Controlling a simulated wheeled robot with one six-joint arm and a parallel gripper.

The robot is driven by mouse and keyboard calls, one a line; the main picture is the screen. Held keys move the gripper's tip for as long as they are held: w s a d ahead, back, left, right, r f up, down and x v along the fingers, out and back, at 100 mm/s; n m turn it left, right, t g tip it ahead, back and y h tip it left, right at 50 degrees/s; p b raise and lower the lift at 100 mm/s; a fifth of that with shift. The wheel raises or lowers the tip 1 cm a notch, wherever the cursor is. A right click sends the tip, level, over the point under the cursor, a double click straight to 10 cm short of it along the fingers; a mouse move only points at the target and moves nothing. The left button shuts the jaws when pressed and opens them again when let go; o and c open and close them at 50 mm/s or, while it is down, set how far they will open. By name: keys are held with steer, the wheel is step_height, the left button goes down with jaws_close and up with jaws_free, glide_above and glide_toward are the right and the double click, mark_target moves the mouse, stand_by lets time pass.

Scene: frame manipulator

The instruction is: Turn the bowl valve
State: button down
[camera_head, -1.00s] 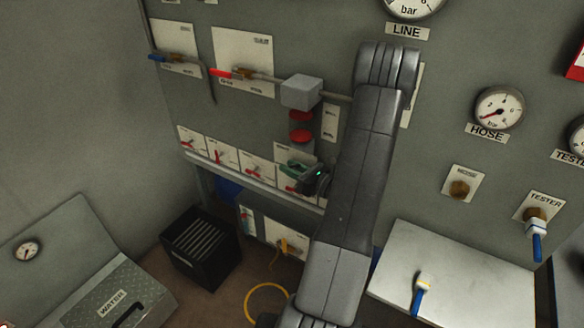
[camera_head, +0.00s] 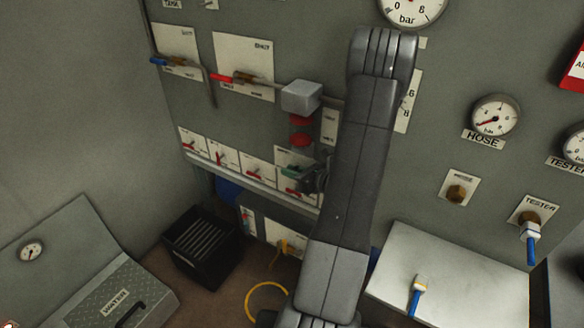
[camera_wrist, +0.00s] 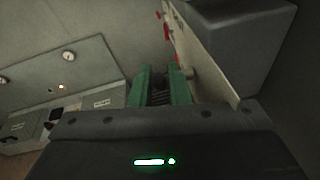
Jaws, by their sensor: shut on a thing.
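My gripper (camera_head: 290,172), with green fingers, is at the rightmost of several small valve plates in the low row, under the grey block (camera_head: 301,96) and its red bowl parts (camera_head: 301,138). A red lever (camera_head: 293,191) shows just below the fingers on that plate. In the wrist view the green fingers of my gripper (camera_wrist: 160,72) stand a little apart, shut on a valve part that is mostly hidden between them. A red part (camera_wrist: 177,65) shows by the right fingertip. I cannot tell the handle's exact angle.
A ledge (camera_head: 250,183) runs under the row of small valves. A black slatted crate (camera_head: 203,243) stands on the floor at left. My arm hides part of the panel.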

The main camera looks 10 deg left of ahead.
steer(key=h+p, duration=0.1)
steer(key=g+h+p, duration=0.1)
steer(key=p, duration=0.1)
steer(key=shift+r, duration=0.3)
steer(key=shift+f+g+h+p, duration=0.15)
steer(key=shift+g+h+p, duration=0.35)
steer(key=shift+h+p, duration=0.45)
steer(key=shift+f, duration=0.1)
steer(key=c, duration=1.7)
jaws_free()
steer(key=shift+d, duration=0.1)
steer(key=b+v, duration=0.1)
steer(key=v, duration=1.2)
steer(key=shift+s+d+r, duration=0.1)
steer(key=shift+s+r, duration=0.05)
steer(key=shift+r, duration=0.25)
